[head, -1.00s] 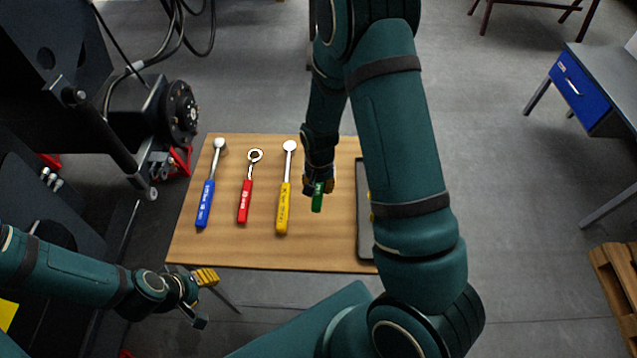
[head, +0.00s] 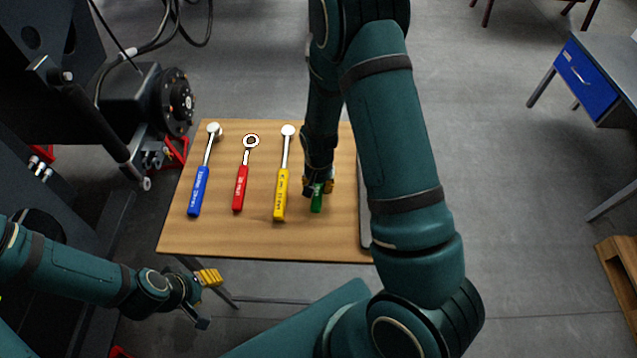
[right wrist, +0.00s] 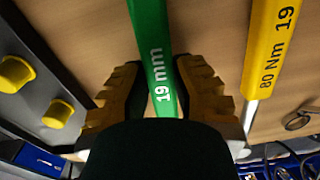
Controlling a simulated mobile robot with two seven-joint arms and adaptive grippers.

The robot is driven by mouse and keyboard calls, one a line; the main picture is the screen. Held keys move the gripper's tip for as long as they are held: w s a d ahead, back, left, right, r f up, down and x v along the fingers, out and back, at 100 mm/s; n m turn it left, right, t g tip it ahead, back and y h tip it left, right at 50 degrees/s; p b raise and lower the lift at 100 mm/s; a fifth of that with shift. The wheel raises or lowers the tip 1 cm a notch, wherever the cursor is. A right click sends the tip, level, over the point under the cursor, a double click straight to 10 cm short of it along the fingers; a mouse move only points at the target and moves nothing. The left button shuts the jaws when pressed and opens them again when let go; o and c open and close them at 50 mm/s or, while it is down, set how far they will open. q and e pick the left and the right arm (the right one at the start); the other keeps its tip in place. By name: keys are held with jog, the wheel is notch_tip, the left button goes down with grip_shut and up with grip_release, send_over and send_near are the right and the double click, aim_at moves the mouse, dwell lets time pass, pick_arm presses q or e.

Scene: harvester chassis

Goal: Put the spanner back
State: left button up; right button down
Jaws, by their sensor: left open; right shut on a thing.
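The spanner has a green handle (head: 317,199) marked 19 mm and lies at or just above the wooden table; I cannot tell if it touches. My right gripper (head: 318,183) is shut on this green handle. In the right wrist view the green handle (right wrist: 152,50) runs between the two ribbed fingers (right wrist: 162,100). The spanner's head is hidden behind my gripper and arm. A yellow tool (head: 282,185) marked 80 Nm lies just left of it. My left gripper (head: 205,298) is open and empty, in front of the table's near left edge.
A red-handled ring spanner (head: 240,188) and a blue-handled tool (head: 199,190) lie further left on the wooden table (head: 220,243). A dark tray (right wrist: 40,65) with yellow pieces is partly hidden by my right arm. The harvester chassis (head: 130,110) stands at the left.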

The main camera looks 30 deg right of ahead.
jog(key=shift+f, duration=0.3)
jog(key=c, duration=0.8)
grip_release()
jog(key=shift+c, duration=0.2)
notch_tip(320, 180, up, 12)
jog(key=shift+s, duration=0.1)
